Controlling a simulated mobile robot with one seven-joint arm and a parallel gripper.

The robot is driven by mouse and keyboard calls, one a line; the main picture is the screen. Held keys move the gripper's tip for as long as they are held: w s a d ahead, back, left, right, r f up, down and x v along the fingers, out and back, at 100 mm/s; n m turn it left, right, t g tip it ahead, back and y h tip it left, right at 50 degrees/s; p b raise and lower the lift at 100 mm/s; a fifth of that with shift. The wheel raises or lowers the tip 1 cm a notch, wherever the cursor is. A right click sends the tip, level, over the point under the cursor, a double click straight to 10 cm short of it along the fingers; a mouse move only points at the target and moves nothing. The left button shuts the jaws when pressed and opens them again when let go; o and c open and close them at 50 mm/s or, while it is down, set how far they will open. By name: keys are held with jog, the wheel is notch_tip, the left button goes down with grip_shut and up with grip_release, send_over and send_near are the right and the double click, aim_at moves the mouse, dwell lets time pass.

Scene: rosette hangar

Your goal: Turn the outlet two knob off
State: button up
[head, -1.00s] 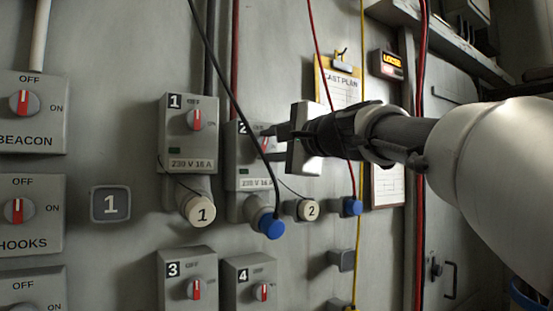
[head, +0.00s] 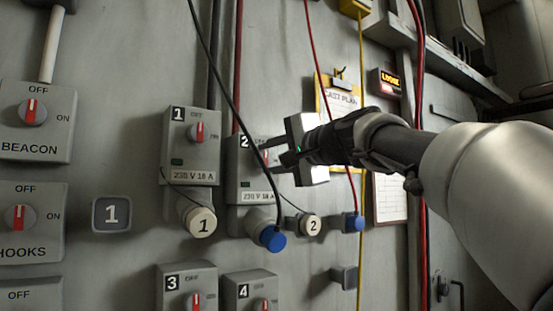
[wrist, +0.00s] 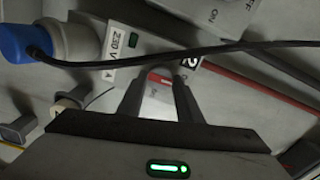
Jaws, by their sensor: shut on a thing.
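The outlet two box (head: 243,172) is a grey wall unit marked 2, right of the outlet one box. Its red-marked knob (head: 266,154) is largely hidden by my gripper fingers and a black cable in the head view. My gripper (head: 272,157) reaches in from the right and is shut on this knob, its body tilted. In the wrist view, the two dark fingers (wrist: 160,95) stand on either side of the knob (wrist: 160,78), whose red and white marking shows between them. The finger tips partly cover it, so its exact pointing direction is unclear.
A black cable (head: 231,85) hangs across the outlet two front. A blue plug (head: 272,237) sits below it. The outlet one box (head: 190,150) is close on the left; boxes three (head: 186,285) and four (head: 250,290) lie below. A red cable (head: 325,85) hangs near my wrist.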

jog(key=o, duration=1)
jog(key=shift+o, duration=0.2)
jog(key=shift+s+d, duration=0.1)
jog(key=b+v, duration=0.2)
jog(key=v, duration=1.5)
jog(key=shift+d, duration=0.1)
